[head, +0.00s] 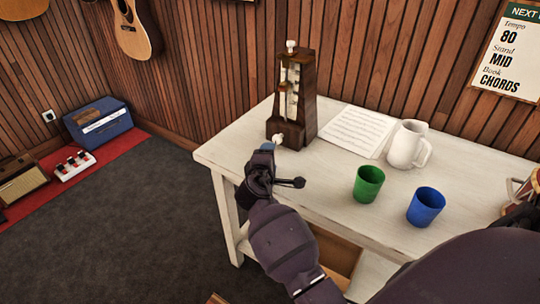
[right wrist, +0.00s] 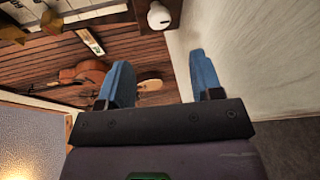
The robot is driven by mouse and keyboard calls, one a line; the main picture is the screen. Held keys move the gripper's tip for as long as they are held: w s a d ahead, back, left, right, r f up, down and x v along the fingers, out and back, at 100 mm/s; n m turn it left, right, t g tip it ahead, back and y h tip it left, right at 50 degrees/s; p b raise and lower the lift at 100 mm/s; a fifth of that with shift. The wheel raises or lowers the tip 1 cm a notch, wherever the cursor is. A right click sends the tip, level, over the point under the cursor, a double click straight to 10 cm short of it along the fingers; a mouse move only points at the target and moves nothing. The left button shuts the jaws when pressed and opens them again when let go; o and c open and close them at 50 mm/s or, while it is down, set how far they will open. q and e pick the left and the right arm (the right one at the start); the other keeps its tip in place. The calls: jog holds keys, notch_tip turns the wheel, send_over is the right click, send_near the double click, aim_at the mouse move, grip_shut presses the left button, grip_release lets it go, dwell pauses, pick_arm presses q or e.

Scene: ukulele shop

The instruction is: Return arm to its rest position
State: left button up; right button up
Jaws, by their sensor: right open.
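My right gripper (head: 267,147) is at the left part of the white table, just in front of the dark wooden metronome (head: 308,100). In the right wrist view its two blue fingers (right wrist: 160,60) are spread apart with nothing between them. A small white knob (head: 278,140) on the metronome's lower side is close to the fingertips. The knob also shows in the right wrist view (right wrist: 158,15), beyond the fingers. The metronome stands upright, with another white knob on top. My left gripper is not in view.
The white table (head: 330,190) holds sheet music (head: 357,131), a white mug (head: 408,144), a green cup (head: 368,184) and a blue cup (head: 425,206). A blue amplifier (head: 98,122) is on the floor at left. The dark carpet (head: 130,210) left of the table is clear.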

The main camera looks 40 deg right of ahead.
dwell(0.4)
jog(key=shift+w+a+m+t+y, duration=0.3)
jog(key=shift+w+m, duration=0.05)
jog(key=shift+m, duration=0.05)
jog(key=a+m+t+y, duration=0.1)
jog(key=w+a+r+y, duration=0.1)
jog(key=a, duration=0.1)
jog(key=a+r+m+t+y, duration=0.1)
jog(key=shift+w+a+m+t+y, duration=0.15)
jog(key=shift+m+t+y, duration=0.15)
jog(key=s+a+f+m+g+y, duration=0.1)
jog(key=s+f, duration=0.4)
jog(key=s, duration=0.6)
jog(key=s+a+f+m+g+y+p, duration=0.1)
jog(key=s+f+y, duration=0.3)
jog(key=s, duration=0.7)
jog(key=s+a+f+m+g+y, duration=0.1)
jog(key=s+f+m+y, duration=0.1)
jog(key=s+f, duration=0.5)
jog(key=s+m, duration=0.1)
jog(key=s, duration=0.3)
jog(key=shift+s+a+p, duration=0.25)
jog(key=shift+a+p, duration=0.1)
jog(key=shift+a, duration=0.05)
